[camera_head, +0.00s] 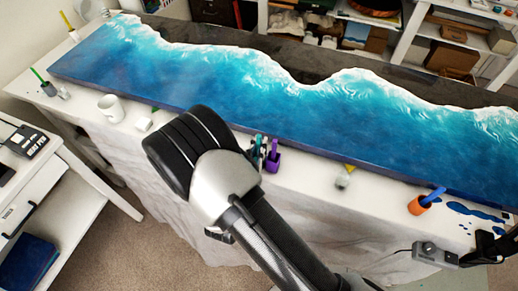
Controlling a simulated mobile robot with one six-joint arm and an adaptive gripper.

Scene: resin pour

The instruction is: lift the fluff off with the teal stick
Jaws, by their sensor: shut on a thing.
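The teal stick (258,141) shows as a short, small piece just right of my arm's large rounded joint, by the front edge of the resin panel. Dark finger parts of my gripper (256,152) are against it, and my gripper is shut on it. Most of my gripper and the stick's lower end are hidden behind my arm. The resin panel (220,83) has a blue sea with white wave foam and a dark strip along the back. I cannot make out the fluff on it; it is too small or hidden.
A purple cup (272,162) stands close right of the teal stick. A clear cup (344,179) and an orange cup (418,205) stand farther right on the covered table (312,186). A white mug (111,108) is at the left. Blue spills (470,211) lie at the right.

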